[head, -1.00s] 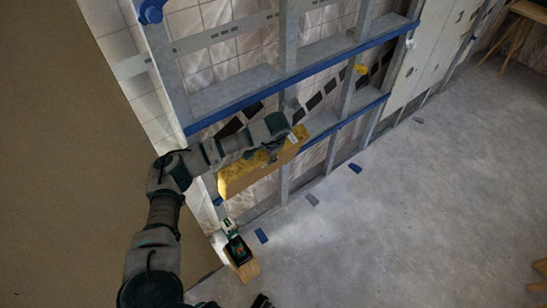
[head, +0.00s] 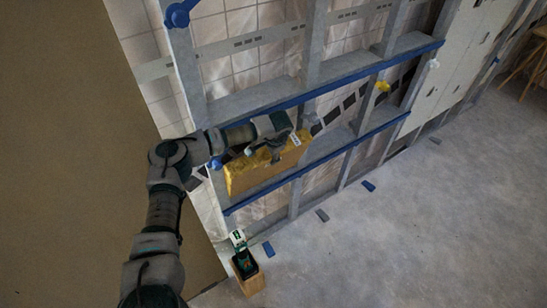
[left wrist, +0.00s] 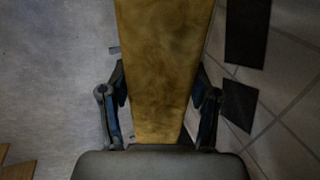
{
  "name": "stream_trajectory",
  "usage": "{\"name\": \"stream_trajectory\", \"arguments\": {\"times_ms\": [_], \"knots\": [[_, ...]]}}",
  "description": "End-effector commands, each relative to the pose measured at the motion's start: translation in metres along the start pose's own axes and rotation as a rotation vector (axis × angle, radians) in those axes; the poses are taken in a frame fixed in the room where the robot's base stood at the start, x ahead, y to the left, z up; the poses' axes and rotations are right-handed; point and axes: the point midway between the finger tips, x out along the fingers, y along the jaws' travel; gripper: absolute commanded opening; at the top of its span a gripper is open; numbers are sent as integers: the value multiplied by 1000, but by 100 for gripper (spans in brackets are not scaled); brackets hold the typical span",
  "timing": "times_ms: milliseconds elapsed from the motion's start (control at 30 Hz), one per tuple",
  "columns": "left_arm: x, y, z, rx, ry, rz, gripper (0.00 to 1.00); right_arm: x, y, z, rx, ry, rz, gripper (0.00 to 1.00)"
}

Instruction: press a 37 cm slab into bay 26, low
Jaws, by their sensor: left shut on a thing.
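A yellow-brown slab (head: 268,164) is held in my left gripper (head: 274,150) in front of the metal frame wall. The slab stands on its long edge, with its broad face toward the room. In the left wrist view the slab (left wrist: 164,60) runs away from between the two fingers of my left gripper (left wrist: 160,112), one finger on each side. The slab covers part of the frame between the two blue rails; I cannot tell whether it touches the frame. No label for bay 26 is readable. My right gripper is not in view.
The frame has grey studs (head: 311,50), an upper blue rail (head: 340,73) and a lower blue rail (head: 330,156). A yellow knob (head: 382,86) sits on a stud. A wooden box holding a tool (head: 243,262) stands on the floor below. The floor at right is mostly clear.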

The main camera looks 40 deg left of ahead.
Motion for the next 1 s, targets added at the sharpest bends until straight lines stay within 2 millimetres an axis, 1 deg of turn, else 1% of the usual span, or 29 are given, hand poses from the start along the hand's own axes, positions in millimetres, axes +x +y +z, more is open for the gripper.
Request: {"name": "stream_trajectory", "arguments": {"times_ms": [100,633,667,700,767,800,1000], "knots": [[1,-4,2,-6,-11,-7,0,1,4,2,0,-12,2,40],[2,-2,3,-4,-8,-2,0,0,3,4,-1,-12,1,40],[2,-2,2,-4,-7,-2,64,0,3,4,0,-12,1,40],[2,-2,2,-4,-7,-2,74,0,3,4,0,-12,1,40],[2,-2,2,-4,-8,-2,89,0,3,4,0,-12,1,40],[2,-2,2,-4,-8,-2,91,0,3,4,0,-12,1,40],[2,-1,2,-3,-9,-4,91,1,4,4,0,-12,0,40]]}}
